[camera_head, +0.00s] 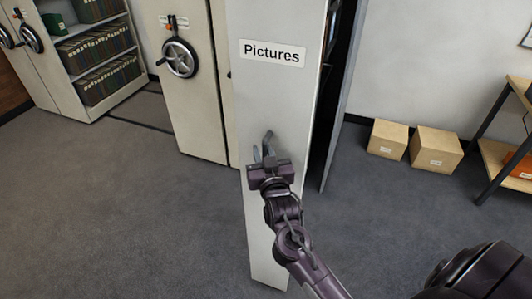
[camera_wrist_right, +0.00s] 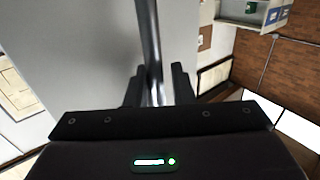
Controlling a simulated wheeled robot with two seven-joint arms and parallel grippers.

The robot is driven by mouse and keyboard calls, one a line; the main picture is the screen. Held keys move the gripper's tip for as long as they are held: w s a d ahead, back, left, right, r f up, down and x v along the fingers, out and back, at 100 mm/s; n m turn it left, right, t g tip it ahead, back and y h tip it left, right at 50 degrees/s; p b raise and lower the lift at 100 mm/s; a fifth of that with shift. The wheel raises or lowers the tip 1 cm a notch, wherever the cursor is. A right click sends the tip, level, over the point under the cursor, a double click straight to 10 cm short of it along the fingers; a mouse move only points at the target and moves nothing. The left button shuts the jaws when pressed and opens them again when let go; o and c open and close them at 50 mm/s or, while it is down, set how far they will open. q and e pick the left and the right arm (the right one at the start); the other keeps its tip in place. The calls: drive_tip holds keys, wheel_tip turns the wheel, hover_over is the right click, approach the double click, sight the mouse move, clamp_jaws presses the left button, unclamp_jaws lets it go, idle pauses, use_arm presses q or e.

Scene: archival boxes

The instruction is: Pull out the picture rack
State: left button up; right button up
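The picture rack (camera_head: 283,105) is a tall, narrow pale panel with a "Pictures" label (camera_head: 272,53). Its front stands forward of the cabinet to its left. A grey bar handle (camera_head: 267,142) is fixed low on the panel, and it also shows in the right wrist view (camera_wrist_right: 149,42). My right gripper (camera_head: 270,160) is at the handle. In the right wrist view its fingers (camera_wrist_right: 158,85) stand apart with the bar between them, and a gap shows beside the bar. My left gripper is not in view.
A cabinet with a handwheel (camera_head: 180,58) stands left of the rack. Shelves of binders (camera_head: 100,47) are further left. Two cardboard boxes (camera_head: 436,148) lie by the right wall near a shelf table (camera_head: 497,160). The grey floor (camera_head: 130,220) in front is clear.

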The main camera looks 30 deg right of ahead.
drive_tip(key=shift+a, duration=0.15)
drive_tip(key=shift+f, duration=0.15)
drive_tip(key=shift+s+f, duration=0.1)
drive_tip(key=shift+s, duration=0.15)
drive_tip(key=b+v, duration=0.2)
drive_tip(key=v, duration=0.5)
drive_tip(key=shift+s+b, duration=0.15)
drive_tip(key=shift+b, duration=0.25)
drive_tip(key=shift+r, duration=0.2)
